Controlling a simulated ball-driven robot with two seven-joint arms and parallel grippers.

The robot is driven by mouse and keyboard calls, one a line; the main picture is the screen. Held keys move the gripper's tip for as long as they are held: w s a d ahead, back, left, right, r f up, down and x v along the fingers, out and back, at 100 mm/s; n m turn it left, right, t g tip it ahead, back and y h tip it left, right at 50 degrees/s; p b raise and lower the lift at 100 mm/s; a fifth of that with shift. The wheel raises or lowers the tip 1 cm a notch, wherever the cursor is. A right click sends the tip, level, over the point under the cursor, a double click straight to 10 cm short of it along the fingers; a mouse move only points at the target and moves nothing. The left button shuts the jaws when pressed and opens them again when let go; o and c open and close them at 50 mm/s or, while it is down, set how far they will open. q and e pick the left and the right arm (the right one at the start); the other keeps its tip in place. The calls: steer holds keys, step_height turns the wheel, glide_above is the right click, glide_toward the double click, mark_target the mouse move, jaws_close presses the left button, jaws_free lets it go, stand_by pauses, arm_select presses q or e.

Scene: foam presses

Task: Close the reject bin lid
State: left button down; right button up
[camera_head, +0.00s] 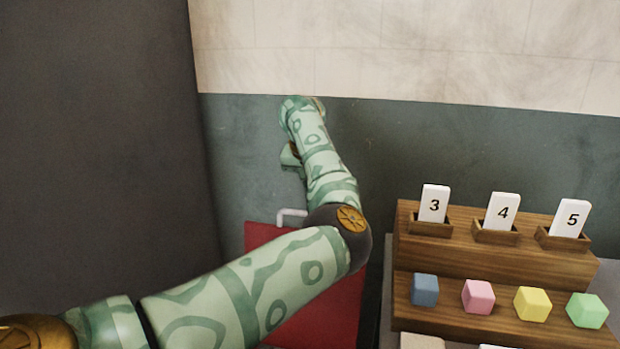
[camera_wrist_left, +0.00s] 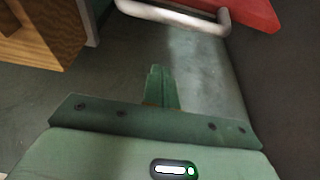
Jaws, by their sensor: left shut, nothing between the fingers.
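The red reject bin lid (camera_head: 322,312) is in the lower middle of the head view, partly hidden behind my left arm. Its pale bar handle (camera_head: 291,213) sticks out at the far edge. In the left wrist view the red lid (camera_wrist_left: 258,10) and its handle (camera_wrist_left: 178,18) are at the top. How far the lid is open cannot be told. My left gripper (camera_head: 291,155) is beyond the handle in the head view, mostly hidden by my arm. In the wrist view the gripper (camera_wrist_left: 160,75) has its fingers together, empty, apart from the handle. My right gripper is not in view.
A stepped wooden rack (camera_head: 492,262) stands at right, with number cards 3, 4 and 5 and several coloured blocks. A wooden piece (camera_wrist_left: 42,35) shows at top left in the wrist view. A dark grey panel (camera_head: 100,140) fills the left. Behind is a green and white wall (camera_head: 440,150).

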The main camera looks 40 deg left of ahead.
arm_select(q)
steer(key=s+f, duration=0.1)
steer(key=s+d+f, duration=0.1)
steer(key=f, duration=0.1)
steer(key=shift+s+d+f+p, duration=0.1)
steer(key=shift+s+p, duration=0.2)
stand_by(0.4)
